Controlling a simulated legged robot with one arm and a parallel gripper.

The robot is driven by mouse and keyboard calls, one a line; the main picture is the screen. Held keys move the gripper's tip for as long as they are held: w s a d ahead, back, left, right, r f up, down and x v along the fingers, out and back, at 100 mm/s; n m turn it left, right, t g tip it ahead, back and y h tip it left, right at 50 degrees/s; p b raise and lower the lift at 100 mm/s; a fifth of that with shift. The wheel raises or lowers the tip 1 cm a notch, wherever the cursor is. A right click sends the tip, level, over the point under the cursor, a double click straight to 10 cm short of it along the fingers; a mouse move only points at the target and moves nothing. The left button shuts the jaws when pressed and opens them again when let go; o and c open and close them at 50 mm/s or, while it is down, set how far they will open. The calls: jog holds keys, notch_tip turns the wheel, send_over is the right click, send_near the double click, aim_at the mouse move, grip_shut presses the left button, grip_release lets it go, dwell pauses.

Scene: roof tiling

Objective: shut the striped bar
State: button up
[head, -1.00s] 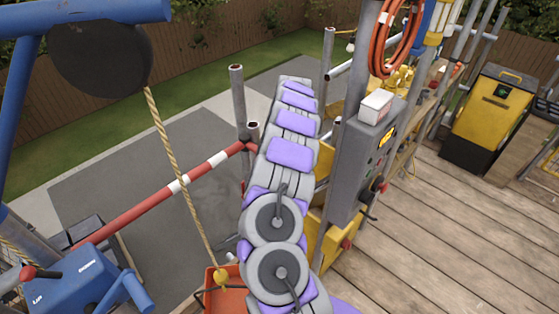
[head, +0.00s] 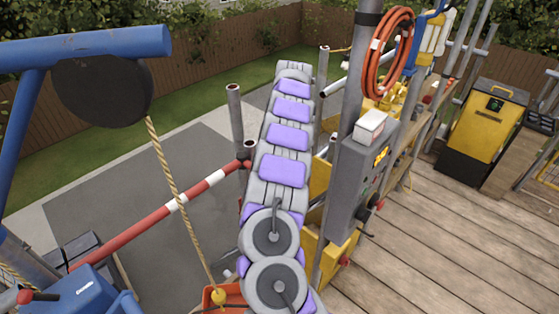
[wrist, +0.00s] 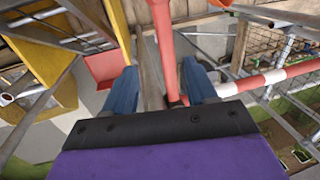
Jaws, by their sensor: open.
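The striped bar (head: 178,204), red and white, slants up in the head view from the lower left to upright grey posts (head: 236,120) beside my arm. Whether its end is seated there I cannot tell. In the wrist view the striped bar (wrist: 272,78) runs off to the right from behind the right finger. My gripper (wrist: 162,90) shows there as two blue fingers, apart. A red upright piece (wrist: 164,45) and a grey-brown post stand between or beyond them; contact cannot be judged. In the head view my arm hides the gripper.
A rope (head: 180,195) hangs in front of the bar, above an orange bucket (head: 226,297). A blue winch (head: 82,290) sits at the lower left. A grey control box (head: 358,185) stands close right of my arm.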

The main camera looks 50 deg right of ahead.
jog(key=shift+d+r+p, duration=0.2)
jog(key=shift+r+p, duration=0.15)
jog(key=shift+r, duration=0.55)
jog(key=shift+d+r+p, duration=0.15)
jog(key=shift+r+p, duration=0.25)
jog(key=shift+r, duration=0.45)
jog(key=shift+d+r+p, duration=0.2)
jog(key=shift+r+p, duration=0.15)
jog(key=shift+r, duration=0.55)
